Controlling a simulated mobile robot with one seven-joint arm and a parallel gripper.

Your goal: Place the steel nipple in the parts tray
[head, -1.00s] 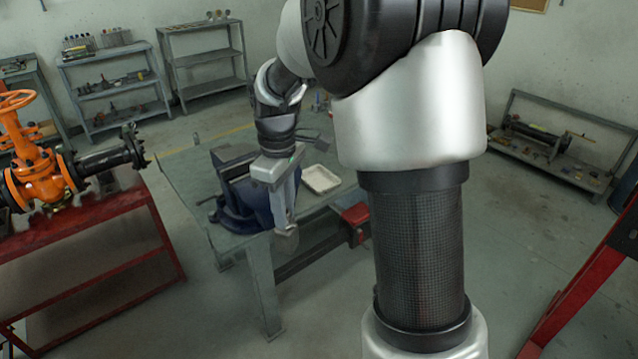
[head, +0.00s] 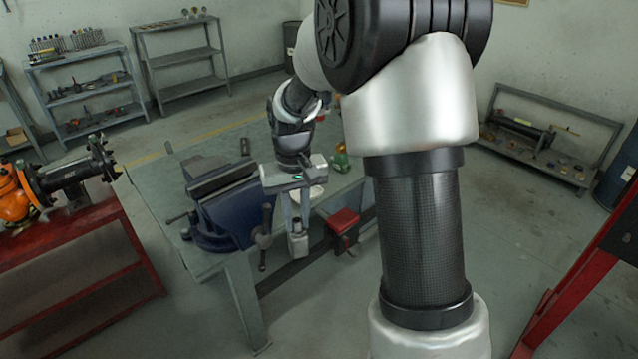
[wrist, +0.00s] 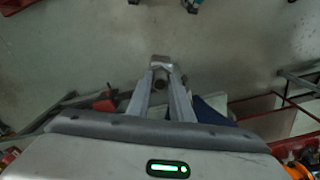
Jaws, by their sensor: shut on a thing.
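My gripper (head: 298,236) hangs pointing down in front of the grey-green workbench's near edge. It is shut on a small grey metal piece, the steel nipple (head: 298,246), held between the fingertips. The nipple also shows at the fingertips in the wrist view (wrist: 160,62), over the floor. The pale parts tray (head: 318,192) lies on the bench behind my gripper. My gripper hides most of it, so I cannot see what is in it.
A blue bench vise (head: 228,210) stands on the workbench (head: 165,190), close left of my gripper. A green object (head: 341,158) stands behind the tray. An orange valve (head: 14,200) sits on a red table at left.

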